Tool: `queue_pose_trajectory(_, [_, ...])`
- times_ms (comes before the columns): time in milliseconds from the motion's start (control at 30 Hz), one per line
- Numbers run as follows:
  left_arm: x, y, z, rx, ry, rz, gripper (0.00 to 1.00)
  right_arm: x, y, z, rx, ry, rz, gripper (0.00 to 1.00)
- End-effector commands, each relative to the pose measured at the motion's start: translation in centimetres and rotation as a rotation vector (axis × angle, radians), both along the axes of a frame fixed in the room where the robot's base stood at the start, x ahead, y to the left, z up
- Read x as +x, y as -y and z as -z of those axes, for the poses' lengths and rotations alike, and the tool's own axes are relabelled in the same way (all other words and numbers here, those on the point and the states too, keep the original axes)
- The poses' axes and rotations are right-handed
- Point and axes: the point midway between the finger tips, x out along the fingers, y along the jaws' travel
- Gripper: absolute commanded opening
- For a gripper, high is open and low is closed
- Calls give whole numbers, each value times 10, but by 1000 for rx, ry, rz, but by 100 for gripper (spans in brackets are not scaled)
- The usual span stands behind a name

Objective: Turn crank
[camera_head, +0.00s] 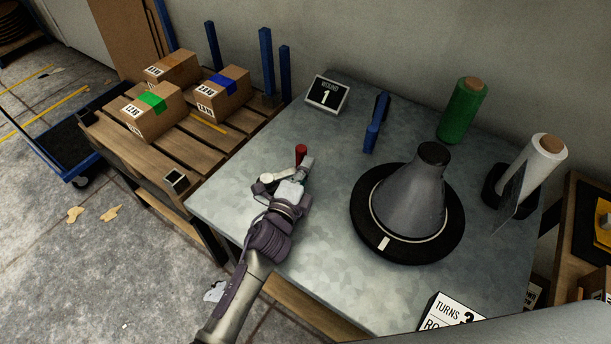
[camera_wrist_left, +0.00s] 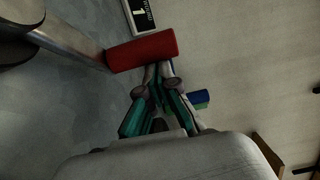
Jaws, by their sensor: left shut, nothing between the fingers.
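The crank has a red upright handle (camera_head: 301,153) and a pale metal arm (camera_head: 266,187), and stands near the left edge of the grey metal table (camera_head: 330,245). In the left wrist view the red handle (camera_wrist_left: 142,52) lies across the picture just ahead of the fingertips, with the metal crank arm (camera_wrist_left: 78,40) at left. My left gripper (camera_head: 307,163) is shut and empty beside the red handle. Its fingertips (camera_wrist_left: 158,70) are close to the handle; I cannot tell whether they touch it. My right gripper is not in view.
A grey cone on a black turntable (camera_head: 450,240) stands right of the crank. A "TURNS" sign (camera_head: 450,313) is in front. Boxes (camera_head: 153,112) sit on a pallet at left.

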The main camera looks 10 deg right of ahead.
Motion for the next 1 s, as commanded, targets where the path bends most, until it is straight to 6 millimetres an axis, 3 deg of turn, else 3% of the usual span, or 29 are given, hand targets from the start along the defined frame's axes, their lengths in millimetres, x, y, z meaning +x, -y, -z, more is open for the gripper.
queue_pose_trajectory(600, [41, -7, -1, 2, 2, 1, 0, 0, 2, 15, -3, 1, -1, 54])
queue_pose_trajectory(1000, [50, -11, -1, 2, 2, 2, 0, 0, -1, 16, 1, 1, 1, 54])
